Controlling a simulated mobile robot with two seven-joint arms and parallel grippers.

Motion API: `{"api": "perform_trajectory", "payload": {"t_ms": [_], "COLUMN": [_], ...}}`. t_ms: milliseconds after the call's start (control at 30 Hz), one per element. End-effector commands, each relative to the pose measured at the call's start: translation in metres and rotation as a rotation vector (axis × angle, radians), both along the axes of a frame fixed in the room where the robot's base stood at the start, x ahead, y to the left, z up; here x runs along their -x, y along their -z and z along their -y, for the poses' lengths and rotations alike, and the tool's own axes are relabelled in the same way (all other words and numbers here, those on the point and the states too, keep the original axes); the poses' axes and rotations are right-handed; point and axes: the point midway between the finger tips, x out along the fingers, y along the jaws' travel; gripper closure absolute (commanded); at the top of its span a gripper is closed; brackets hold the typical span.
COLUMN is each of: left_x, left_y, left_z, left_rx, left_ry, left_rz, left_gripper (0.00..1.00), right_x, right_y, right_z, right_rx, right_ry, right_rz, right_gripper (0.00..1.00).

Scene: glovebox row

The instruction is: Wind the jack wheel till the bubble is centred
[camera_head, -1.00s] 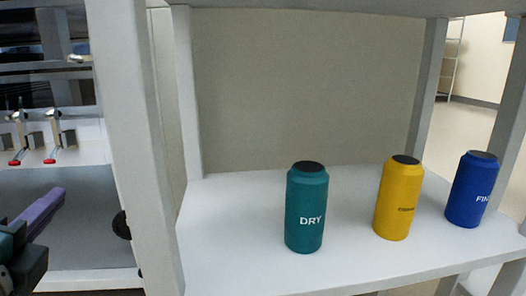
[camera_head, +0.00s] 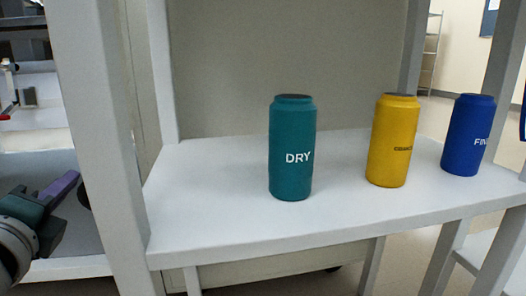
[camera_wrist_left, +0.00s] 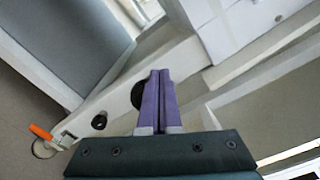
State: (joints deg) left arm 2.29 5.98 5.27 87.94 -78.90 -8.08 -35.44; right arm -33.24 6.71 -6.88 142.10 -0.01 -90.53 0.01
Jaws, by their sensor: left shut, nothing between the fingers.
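My left gripper (camera_head: 70,180), with purple fingers, is at the lower left of the head view, close to a pale upright post. Its fingers are shut together and empty. They also show in the left wrist view (camera_wrist_left: 160,74). A dark round disc (camera_head: 84,193) lies just right of the fingertips in the head view, partly behind the post. In the wrist view a black round part (camera_wrist_left: 138,95) sits just left of the fingers on a pale rail. I cannot tell whether either is the jack wheel. No bubble is visible. My right gripper is not in view.
A white shelf (camera_head: 215,235) holds a teal DRY bottle (camera_head: 291,150), a yellow bottle (camera_head: 393,140) and a blue bottle (camera_head: 468,135). The upright post (camera_head: 100,130) stands beside my left gripper. The wrist view shows an orange handle (camera_wrist_left: 41,132) at lower left.

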Motion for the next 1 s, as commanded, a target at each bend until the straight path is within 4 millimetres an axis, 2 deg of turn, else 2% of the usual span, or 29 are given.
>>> {"api": "perform_trajectory", "payload": {"t_ms": [200, 1000], "left_x": [-0.0072, -0.0076], "left_y": [0.0000, 0.0050], "left_z": [-0.0016, 0.0017], "left_rx": [0.001, 0.000], "left_ry": [0.000, 0.000], "left_rz": [0.000, 0.000], "left_gripper": [1.00, 1.00], "right_x": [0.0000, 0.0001], "right_y": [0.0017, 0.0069], "right_z": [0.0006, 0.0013], "right_rx": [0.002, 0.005], "right_ry": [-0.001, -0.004], "right_rz": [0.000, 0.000], "right_gripper": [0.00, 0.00]}}
